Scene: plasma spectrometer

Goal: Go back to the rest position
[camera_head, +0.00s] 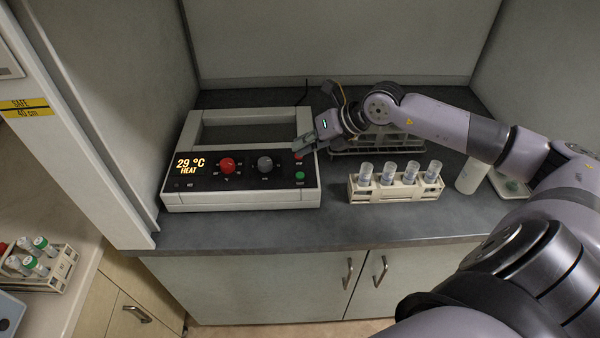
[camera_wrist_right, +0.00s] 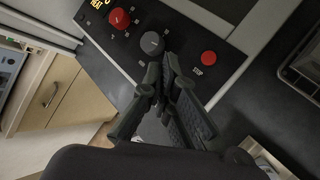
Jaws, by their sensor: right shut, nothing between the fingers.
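My right gripper (camera_head: 305,145) is shut and empty, above the right end of the control panel of a white heating device (camera_head: 240,198). In the right wrist view the closed fingertips (camera_wrist_right: 172,70) show in front of the panel, between a grey knob (camera_wrist_right: 152,43) and a red stop button (camera_wrist_right: 209,58). I cannot tell whether the fingers touch the panel. The device's display (camera_head: 189,166) reads 29 °C HEAT. A red knob (camera_head: 227,165) and a green button (camera_head: 299,176) are also on the panel. My left gripper is not in view.
A rack (camera_head: 396,193) with several capped tubes stands right of the device, with a wire rack (camera_head: 345,151) behind it. A white bottle (camera_head: 470,176) stands further right. Another tube rack (camera_head: 52,272) is at lower left. Walls enclose the dark bench (camera_head: 250,232) on both sides.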

